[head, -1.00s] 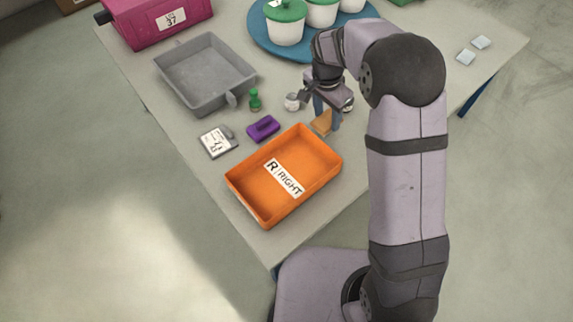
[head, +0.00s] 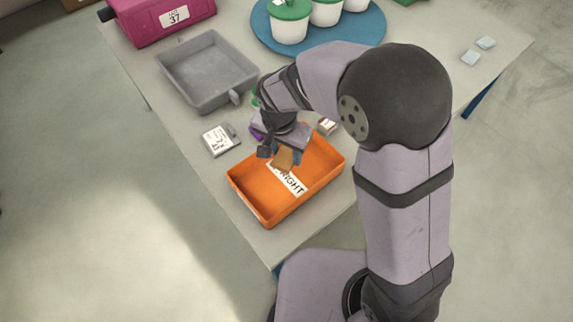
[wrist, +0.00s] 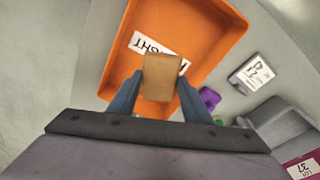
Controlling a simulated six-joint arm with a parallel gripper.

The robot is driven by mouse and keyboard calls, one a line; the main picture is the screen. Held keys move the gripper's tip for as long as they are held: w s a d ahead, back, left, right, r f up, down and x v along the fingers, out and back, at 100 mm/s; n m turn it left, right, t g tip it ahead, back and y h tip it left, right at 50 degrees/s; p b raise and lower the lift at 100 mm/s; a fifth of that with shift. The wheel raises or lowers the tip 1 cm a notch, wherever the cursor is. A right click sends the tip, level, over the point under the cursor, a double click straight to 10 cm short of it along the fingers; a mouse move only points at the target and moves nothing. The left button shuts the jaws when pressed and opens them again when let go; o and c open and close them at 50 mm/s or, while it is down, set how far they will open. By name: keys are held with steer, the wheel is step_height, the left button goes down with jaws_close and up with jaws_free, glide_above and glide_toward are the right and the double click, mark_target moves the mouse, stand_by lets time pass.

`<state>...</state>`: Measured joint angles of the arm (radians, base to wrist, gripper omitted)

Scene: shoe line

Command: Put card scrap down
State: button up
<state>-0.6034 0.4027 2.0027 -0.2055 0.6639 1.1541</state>
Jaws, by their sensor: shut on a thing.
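My gripper (wrist: 159,92) is shut on the card scrap (wrist: 159,78), a small tan-brown piece between the blue fingers. In the head view the card scrap (head: 284,160) hangs from my gripper (head: 286,158) over the orange tray (head: 252,212), which carries a white label reading RIGHT. The scrap hides part of that label in both views. The orange tray (wrist: 208,25) lies beyond the fingers in the wrist view. I cannot tell the exact height of the scrap above the tray floor.
A grey tray (head: 208,75) stands behind, with a pink bin (head: 165,18) at the back left. A white-labelled card (head: 220,139) lies left of the orange tray. A purple item (wrist: 209,98) is close beside the tray. A blue round tray (head: 345,40) holds white tubs (head: 289,30).

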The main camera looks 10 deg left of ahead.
mark_target(287, 177)
steer(key=shift+f+b, duration=0.3)
steer(key=shift+f, duration=4.65)
steer(key=shift+f, duration=0.2)
steer(key=o, duration=1)
steer(key=shift+o, duration=0.2)
steer(key=shift+r, duration=0.1)
steer(key=r, duration=0.4)
steer(key=s+r, duration=0.1)
steer(key=r, duration=0.7)
steer(key=shift+s+a+p, duration=0.3)
steer(key=shift+a, duration=0.05)
steer(key=shift+d, duration=0.1)
